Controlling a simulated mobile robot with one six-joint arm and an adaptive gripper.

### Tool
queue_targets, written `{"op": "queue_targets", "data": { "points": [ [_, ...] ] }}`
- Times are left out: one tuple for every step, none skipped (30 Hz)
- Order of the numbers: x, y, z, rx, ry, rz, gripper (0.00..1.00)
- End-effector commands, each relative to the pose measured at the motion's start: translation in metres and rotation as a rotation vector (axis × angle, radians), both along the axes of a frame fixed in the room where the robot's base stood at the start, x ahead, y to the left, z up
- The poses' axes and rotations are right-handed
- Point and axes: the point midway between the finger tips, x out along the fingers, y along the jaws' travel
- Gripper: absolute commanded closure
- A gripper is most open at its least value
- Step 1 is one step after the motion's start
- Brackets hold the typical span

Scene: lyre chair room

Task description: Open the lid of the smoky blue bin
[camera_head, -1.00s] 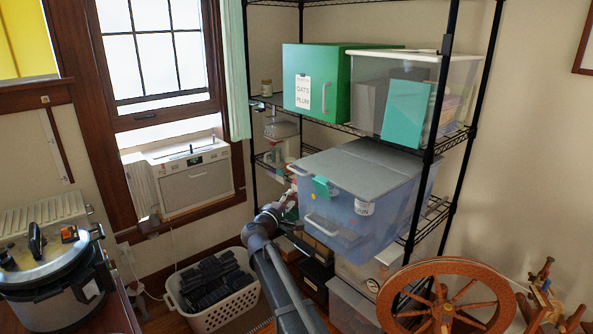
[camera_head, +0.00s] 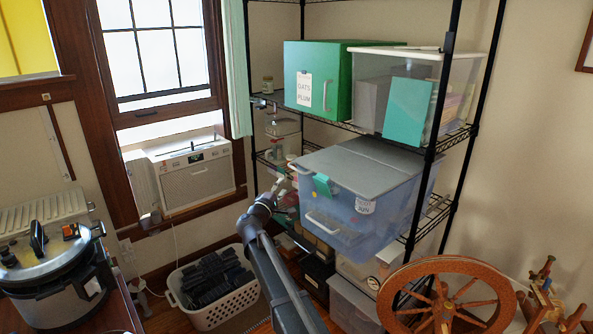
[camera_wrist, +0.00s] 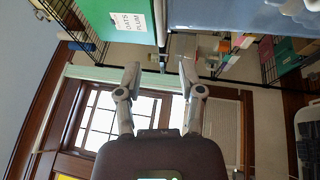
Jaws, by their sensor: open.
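The smoky blue bin (camera_head: 340,222) is a translucent tub on the middle shelf of the black wire rack, with a white label on its side. Its grey lid (camera_head: 365,165) lies flat and closed on top. A teal tag (camera_head: 322,185) and a pale handle are on its front. My gripper (camera_head: 282,186) is just left of the bin's front, near lid height; its fingers are small there. In the wrist view my gripper (camera_wrist: 160,69) has its fingers spread with nothing between them. The bin (camera_wrist: 225,14) shows at the top there, beyond the fingertips and apart from them.
A green box (camera_head: 318,80) and a clear bin (camera_head: 395,100) stand on the shelf above the lid. Boxes lie below the bin. A laundry basket (camera_head: 218,300), a pressure cooker (camera_head: 55,265) and a wooden spinning wheel (camera_head: 447,295) stand around. Rack posts flank the bin.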

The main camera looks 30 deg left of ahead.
Motion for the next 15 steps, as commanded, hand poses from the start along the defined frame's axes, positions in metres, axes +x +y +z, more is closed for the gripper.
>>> {"op": "queue_targets", "data": {
  "points": [
    [0.009, 0.001, 0.002, 0.0, 0.0, -0.002, 0.5],
    [0.013, 0.001, 0.003, 0.0, 0.0, -0.002, 0.5],
    [0.019, 0.001, 0.004, 0.0, 0.0, -0.002, 0.5],
    [0.023, 0.001, 0.005, 0.0, 0.0, -0.002, 0.5],
    [0.028, 0.002, 0.006, 0.0, 0.0, -0.001, 0.5],
    [0.034, 0.001, 0.007, -0.001, 0.0, -0.001, 0.5],
    [0.038, 0.001, 0.008, -0.001, 0.0, -0.001, 0.5],
    [0.043, 0.001, 0.008, -0.001, 0.0, -0.002, 0.5],
    [0.049, 0.001, 0.01, -0.001, 0.0, -0.002, 0.5],
    [0.054, 0.001, 0.01, -0.001, 0.0, -0.002, 0.5],
    [0.058, 0.002, 0.011, -0.001, 0.0, -0.002, 0.5],
    [0.064, 0.002, 0.012, -0.001, 0.0, -0.001, 0.5],
    [0.069, 0.002, 0.013, 0.0, 0.0, -0.001, 0.5],
    [0.073, 0.002, 0.014, 0.0, 0.0, -0.001, 0.5],
    [0.079, 0.001, 0.014, 0.0, 0.0, -0.001, 0.5]
  ]
}}
